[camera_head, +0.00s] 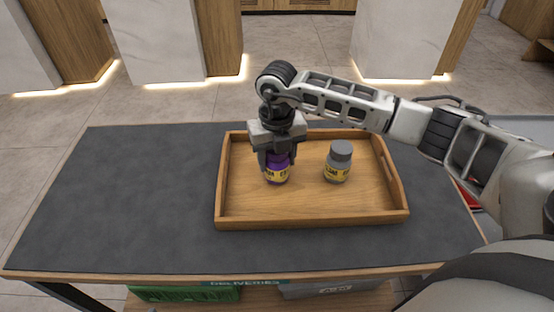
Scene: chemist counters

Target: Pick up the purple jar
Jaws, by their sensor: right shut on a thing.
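The purple jar (277,174) has a yellow label and stands upright in the left half of a wooden tray (311,217). My right gripper (276,160) reaches down from above and is shut on the purple jar's upper part. The fingers hide part of its top. I cannot tell whether the jar touches the tray floor. My left gripper is not in view.
A grey jar (338,163) with a yellow label stands in the tray, right of the purple jar. The tray lies on a dark-topped table (120,205) with free room to its left. A green box (185,293) sits on the shelf below.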

